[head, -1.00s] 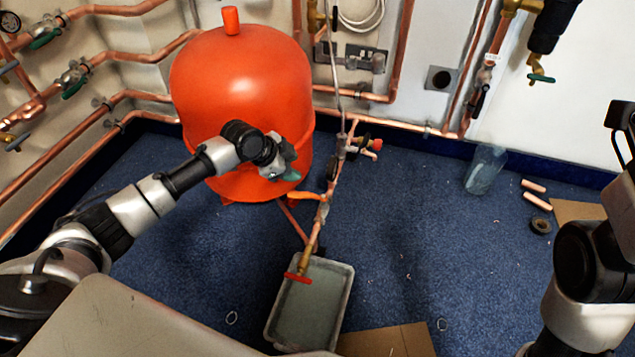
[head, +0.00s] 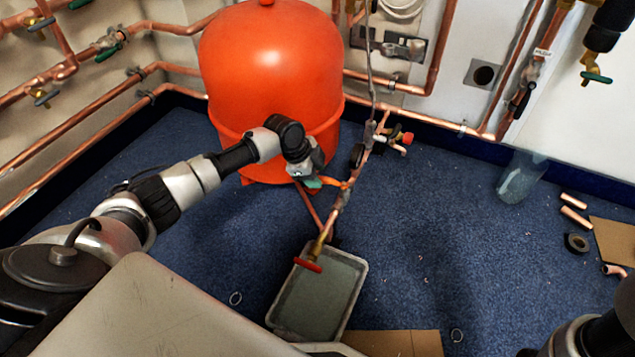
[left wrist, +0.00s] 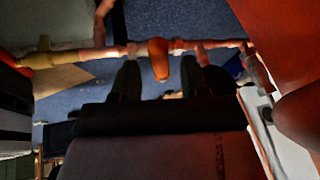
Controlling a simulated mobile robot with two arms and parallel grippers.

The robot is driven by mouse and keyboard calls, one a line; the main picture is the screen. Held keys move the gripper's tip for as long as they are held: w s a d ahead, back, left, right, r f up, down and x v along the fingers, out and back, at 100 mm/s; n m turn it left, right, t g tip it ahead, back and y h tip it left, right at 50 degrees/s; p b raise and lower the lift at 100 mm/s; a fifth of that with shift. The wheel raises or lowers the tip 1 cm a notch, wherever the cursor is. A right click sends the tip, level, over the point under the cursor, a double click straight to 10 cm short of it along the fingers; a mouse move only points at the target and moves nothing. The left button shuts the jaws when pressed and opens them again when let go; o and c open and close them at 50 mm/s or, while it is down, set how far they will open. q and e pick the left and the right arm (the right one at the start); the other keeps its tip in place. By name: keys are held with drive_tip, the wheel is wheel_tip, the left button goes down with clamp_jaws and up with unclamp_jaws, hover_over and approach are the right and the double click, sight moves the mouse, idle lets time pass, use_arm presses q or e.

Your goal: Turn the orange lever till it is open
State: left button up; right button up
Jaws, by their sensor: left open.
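The orange lever (head: 338,184) sits on the thin copper pipe that rises from the grey tub, and it points left from the pipe. My left gripper (head: 316,183) is at the lever's free end, in front of the red tank. In the left wrist view the lever (left wrist: 158,58) points toward me from the pipe, which runs across the picture. The open fingers of my left gripper (left wrist: 164,80) stand on either side of it, with gaps showing. I cannot tell whether either finger touches it. My right gripper is out of view.
The big red tank (head: 270,70) stands right behind my left gripper. A red tap handle (head: 308,264) hangs over the grey tub (head: 352,298) below. A valve with a red cap (head: 406,138) sticks out near the pipe's top.

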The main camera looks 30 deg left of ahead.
use_arm(q)
drive_tip(key=shift+w+d+f, duration=0.2)
drive_tip(key=shift+f, duration=0.4)
clamp_jaws()
